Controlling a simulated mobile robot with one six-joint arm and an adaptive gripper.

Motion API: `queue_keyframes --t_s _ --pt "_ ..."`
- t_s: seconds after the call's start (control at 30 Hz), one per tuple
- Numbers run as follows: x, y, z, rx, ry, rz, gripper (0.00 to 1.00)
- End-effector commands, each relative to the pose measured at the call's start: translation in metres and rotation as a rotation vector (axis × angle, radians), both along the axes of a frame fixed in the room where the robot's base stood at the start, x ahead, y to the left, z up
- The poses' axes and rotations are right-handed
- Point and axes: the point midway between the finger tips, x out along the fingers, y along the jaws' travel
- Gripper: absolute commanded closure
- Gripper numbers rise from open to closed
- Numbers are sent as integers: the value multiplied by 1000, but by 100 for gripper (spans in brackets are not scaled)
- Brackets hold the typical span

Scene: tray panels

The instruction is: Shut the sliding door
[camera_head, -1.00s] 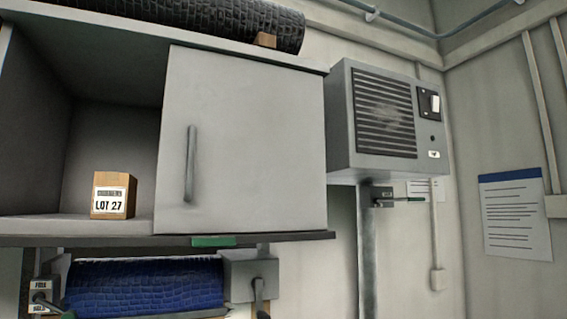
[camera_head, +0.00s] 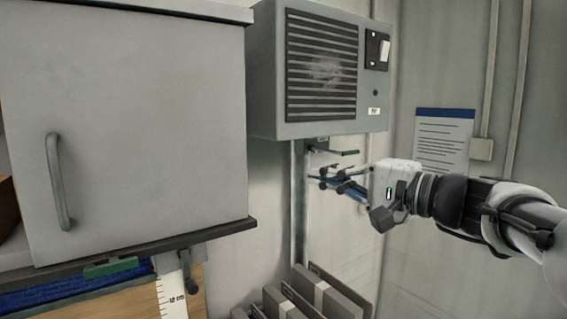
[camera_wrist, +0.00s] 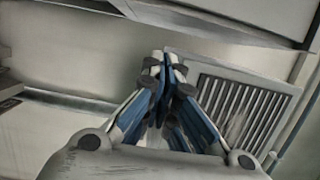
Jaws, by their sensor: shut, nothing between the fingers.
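The sliding door (camera_head: 135,120) is a plain grey panel on the wall cabinet, at the left of the head view. Its vertical grey bar handle (camera_head: 58,182) is near the panel's left edge. Left of the door the cabinet opening shows only as a sliver, with part of a brown box (camera_head: 7,205) in it. My gripper (camera_head: 316,178) is well to the right of the door, below the vent unit, and touches neither door nor handle. Its blue-sided fingers are together and empty; the wrist view also shows the fingertips meeting (camera_wrist: 166,62). Neither door nor handle is clearly recognisable there.
A grey vent unit (camera_head: 265,75) hangs right of the cabinet, its grille (camera_wrist: 235,105) showing in the wrist view. Grey boards (camera_head: 330,292) stand below. A notice (camera_head: 444,140) is on the right wall.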

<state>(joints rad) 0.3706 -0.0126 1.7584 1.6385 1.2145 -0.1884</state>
Motion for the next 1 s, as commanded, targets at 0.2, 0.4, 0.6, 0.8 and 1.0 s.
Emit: queue_keyframes --t_s 0.2,0.4,0.6,0.8,1.0 --pt "20 25 -1 2 2 7 100" --pt "49 59 0 1 4 7 100" --pt "55 87 1 -1 1 5 100" --pt "44 103 -1 -1 2 2 100" --pt "42 107 -2 -1 2 1 100"
